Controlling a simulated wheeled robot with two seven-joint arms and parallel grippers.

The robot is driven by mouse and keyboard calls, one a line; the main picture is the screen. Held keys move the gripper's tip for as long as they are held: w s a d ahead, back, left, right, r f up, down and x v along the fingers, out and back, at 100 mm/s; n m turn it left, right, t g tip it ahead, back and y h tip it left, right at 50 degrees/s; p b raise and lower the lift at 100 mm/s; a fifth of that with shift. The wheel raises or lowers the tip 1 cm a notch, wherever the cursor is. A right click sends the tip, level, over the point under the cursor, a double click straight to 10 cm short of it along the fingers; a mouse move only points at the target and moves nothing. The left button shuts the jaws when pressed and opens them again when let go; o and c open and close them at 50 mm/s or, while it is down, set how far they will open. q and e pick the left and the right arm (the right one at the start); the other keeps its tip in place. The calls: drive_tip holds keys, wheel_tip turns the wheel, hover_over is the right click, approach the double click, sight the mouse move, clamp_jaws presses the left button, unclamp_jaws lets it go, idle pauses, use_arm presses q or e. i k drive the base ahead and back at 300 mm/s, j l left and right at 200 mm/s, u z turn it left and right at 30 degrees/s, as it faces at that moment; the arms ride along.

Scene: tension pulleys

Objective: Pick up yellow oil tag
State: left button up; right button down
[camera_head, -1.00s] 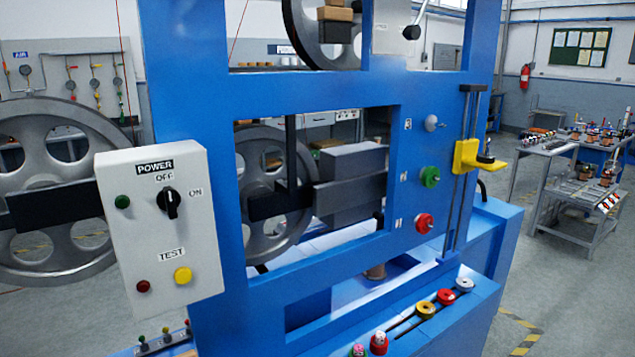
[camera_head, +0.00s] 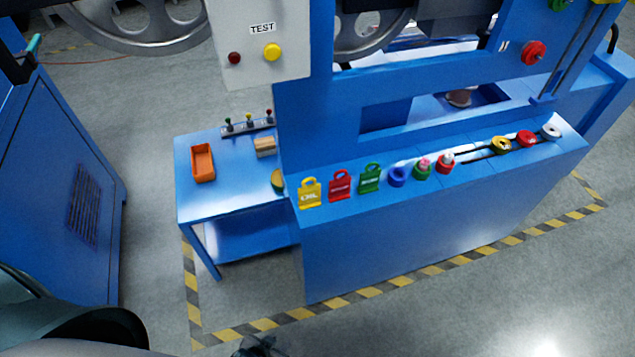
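The yellow oil tag (camera_head: 310,193) stands at the left end of the blue machine's front ledge (camera_head: 440,215), with dark lettering on its face and a loop at its top. A red tag (camera_head: 340,186) and a green tag (camera_head: 370,178) stand in a row to its right. My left gripper (camera_head: 257,347) barely shows as a dark shape at the bottom edge, well below and left of the yellow tag and apart from it. Its fingers are too cut off to tell open from shut. My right gripper is not in view.
Blue, green and red round parts (camera_head: 422,169) continue the row rightward, then yellow, red and white discs (camera_head: 526,139) by a slot. A blue side table (camera_head: 220,208) holds an orange bin (camera_head: 203,163). A white control box (camera_head: 262,45) hangs above. Floor in front is clear.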

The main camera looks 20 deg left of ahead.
sight(308, 196)
drive_tip(key=i+l, duration=0.1)
drive_tip(key=l, duration=0.35)
drive_tip(key=i+l, duration=0.15)
drive_tip(key=l, duration=0.3)
drive_tip(key=i+l, duration=0.1)
drive_tip(key=l, duration=0.35)
drive_tip(key=i+l, duration=0.15)
drive_tip(key=l, duration=0.3)
drive_tip(key=u, duration=1.2)
